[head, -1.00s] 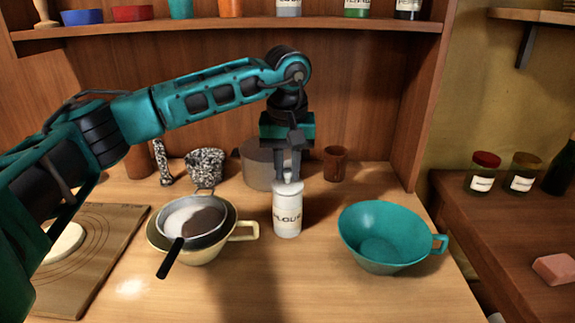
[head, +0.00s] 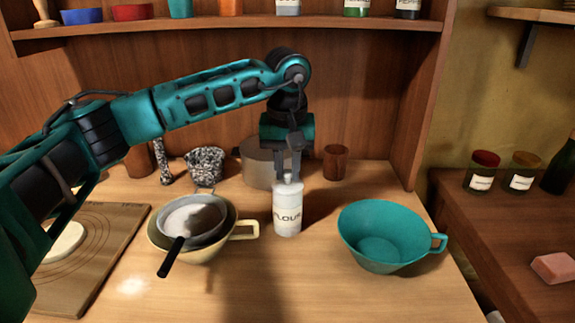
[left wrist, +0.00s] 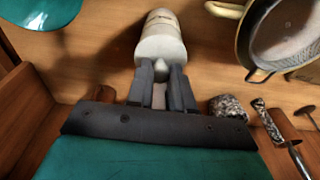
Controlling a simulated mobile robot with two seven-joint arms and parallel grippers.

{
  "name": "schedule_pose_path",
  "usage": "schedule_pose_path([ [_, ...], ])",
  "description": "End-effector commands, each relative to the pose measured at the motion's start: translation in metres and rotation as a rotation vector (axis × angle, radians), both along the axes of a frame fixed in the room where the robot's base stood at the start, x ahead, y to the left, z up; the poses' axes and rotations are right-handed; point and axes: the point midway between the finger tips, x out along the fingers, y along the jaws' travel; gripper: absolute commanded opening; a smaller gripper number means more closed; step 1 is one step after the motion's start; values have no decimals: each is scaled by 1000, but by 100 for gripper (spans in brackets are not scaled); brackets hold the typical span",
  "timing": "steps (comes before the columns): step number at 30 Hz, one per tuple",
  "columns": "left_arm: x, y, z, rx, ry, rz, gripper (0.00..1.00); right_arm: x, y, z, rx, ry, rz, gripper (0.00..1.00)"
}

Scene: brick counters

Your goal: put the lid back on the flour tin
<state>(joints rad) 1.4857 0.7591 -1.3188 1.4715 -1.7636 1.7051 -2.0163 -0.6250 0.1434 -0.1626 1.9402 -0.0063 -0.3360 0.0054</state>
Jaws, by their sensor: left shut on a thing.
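The white flour tin (head: 288,213), labelled "FLOUR", stands upright on the wooden counter between two bowls. Its pale lid (head: 288,184) sits at the top of the tin, with its knob between the fingers of my left gripper (head: 288,176). The left gripper comes from above and is shut on the lid's knob. In the left wrist view the lid (left wrist: 160,50) and the fingers (left wrist: 162,80) show close up. I cannot tell whether the lid is fully seated. My right gripper is not in view.
A cream bowl (head: 247,231) with a sieve (head: 190,232) in it stands left of the tin. A teal bowl (head: 388,215) stands to the right. A grey pot (head: 257,175), a speckled mortar (head: 205,180) and a brown cup (head: 336,162) stand behind.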

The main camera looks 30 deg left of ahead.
Motion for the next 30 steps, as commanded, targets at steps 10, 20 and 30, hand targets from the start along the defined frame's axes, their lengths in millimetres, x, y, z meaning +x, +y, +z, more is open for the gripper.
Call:
schedule_pose_path([
  [10,0,0,0,0,0,0,35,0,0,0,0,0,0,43],
  [20,0,0,0,0,0,0,51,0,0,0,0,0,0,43],
  [30,0,0,0,0,0,0,76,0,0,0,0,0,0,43],
])
